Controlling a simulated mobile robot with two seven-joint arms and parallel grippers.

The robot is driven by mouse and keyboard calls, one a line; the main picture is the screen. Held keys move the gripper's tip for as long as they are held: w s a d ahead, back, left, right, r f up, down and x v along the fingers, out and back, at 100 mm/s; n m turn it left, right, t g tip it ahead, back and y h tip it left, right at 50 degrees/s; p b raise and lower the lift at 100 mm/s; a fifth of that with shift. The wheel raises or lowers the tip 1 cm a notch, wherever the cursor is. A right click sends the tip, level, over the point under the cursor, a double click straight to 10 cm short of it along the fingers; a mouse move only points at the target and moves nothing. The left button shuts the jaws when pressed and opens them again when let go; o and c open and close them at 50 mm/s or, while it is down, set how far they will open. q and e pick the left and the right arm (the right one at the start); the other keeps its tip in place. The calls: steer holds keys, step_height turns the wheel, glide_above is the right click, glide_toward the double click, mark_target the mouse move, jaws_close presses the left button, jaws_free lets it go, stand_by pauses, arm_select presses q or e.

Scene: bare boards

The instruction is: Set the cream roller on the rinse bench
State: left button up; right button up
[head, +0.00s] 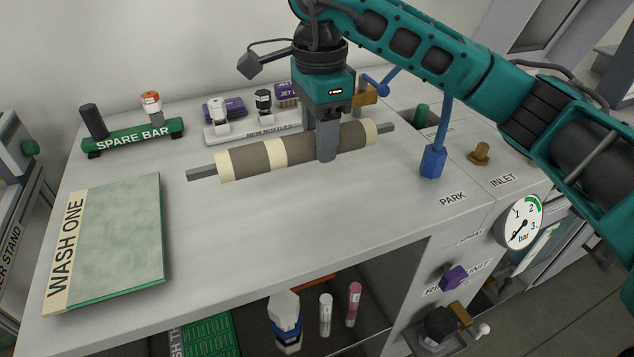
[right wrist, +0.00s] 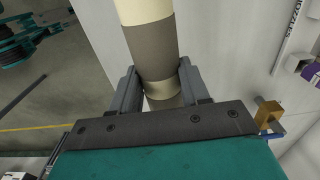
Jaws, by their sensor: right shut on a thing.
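The roller (head: 248,158) is grey-brown with cream bands and ends, and a grey bar sticks out at both ends. My right gripper (head: 327,156) is shut on it right of its middle, from above. The roller lies level over the pale bench top (head: 300,215); I cannot tell whether it touches. In the right wrist view the roller (right wrist: 155,45) runs between the two fingers. No label reading "rinse" is legible on the bench. My left gripper is not in view.
A green WASH ONE board (head: 120,240) lies at the left of the bench. A SPARE BAR rack (head: 133,137) and a NEW NOZZLES rack (head: 252,129) stand at the back. A blue post (head: 433,160) stands to the right near PARK. The bench front centre is clear, above an open shelf.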

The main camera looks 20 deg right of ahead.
glide_above(319, 197)
step_height(319, 197, down, 4)
steer(key=shift+f, duration=0.25)
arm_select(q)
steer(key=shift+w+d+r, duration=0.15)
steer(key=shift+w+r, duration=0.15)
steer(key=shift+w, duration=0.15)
arm_select(e)
steer(key=shift+f, duration=2.25)
steer(key=shift+f+b, duration=0.2)
steer(key=shift+b, duration=0.1)
steer(key=o, duration=1.1)
steer(key=shift+o, duration=0.2)
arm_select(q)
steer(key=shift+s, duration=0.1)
arm_select(e)
steer(key=shift+r, duration=0.2)
steer(key=shift+r, duration=0.25)
arm_select(q)
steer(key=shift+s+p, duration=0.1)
steer(key=shift+p, duration=0.25)
arm_select(e)
step_height(319, 197, up, 12)
steer(key=shift+f, duration=0.25)
